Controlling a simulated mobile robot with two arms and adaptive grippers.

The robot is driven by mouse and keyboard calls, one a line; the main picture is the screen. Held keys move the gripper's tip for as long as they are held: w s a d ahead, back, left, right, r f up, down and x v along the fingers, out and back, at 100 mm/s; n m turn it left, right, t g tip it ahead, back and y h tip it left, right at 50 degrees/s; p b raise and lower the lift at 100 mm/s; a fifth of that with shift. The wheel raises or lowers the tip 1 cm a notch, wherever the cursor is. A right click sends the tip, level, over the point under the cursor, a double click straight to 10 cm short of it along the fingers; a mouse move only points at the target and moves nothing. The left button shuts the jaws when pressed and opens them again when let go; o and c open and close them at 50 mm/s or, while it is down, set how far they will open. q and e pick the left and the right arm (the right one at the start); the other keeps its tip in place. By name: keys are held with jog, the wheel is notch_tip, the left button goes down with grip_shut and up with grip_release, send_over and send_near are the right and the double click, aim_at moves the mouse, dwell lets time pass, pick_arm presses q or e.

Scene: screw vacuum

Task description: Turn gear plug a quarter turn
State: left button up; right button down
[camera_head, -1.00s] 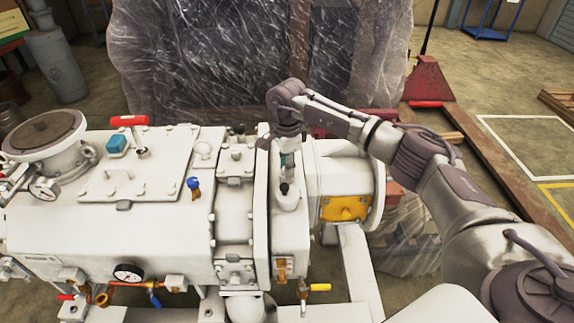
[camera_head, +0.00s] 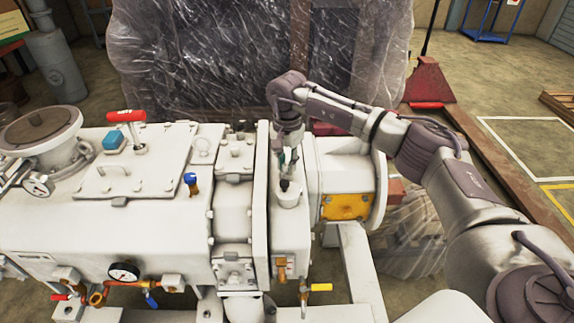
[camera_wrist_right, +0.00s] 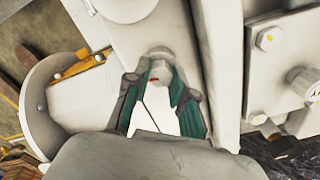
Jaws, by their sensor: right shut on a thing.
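The gear plug (camera_wrist_right: 160,56) is a grey hexagonal head on the white gear housing (camera_head: 292,238). It shows at the fingertips in the right wrist view, with a small red mark beside it. My right gripper (camera_wrist_right: 161,74) is shut on it, with one green-lined finger on each side. In the head view my right gripper (camera_head: 289,165) points down onto the housing, just behind a short white cylinder with a dark cap (camera_head: 285,186). The plug cannot be made out in the head view. My left gripper is not in view.
The white pump body (camera_head: 120,225) fills the left, with a red-handled valve (camera_head: 126,117), a blue knob (camera_head: 190,180) and a gauge (camera_head: 124,271). An orange plate (camera_head: 345,207) and round flange lie right of the housing. A plastic-wrapped load (camera_head: 255,55) stands behind.

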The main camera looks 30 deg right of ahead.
jog(key=shift+n, duration=0.5)
jog(key=c, duration=0.9)
grip_release()
jog(key=shift+r, duration=0.2)
notch_tip(320, 180, up, 12)
jog(key=shift+f, duration=0.25)
jog(key=shift+d, duration=0.1)
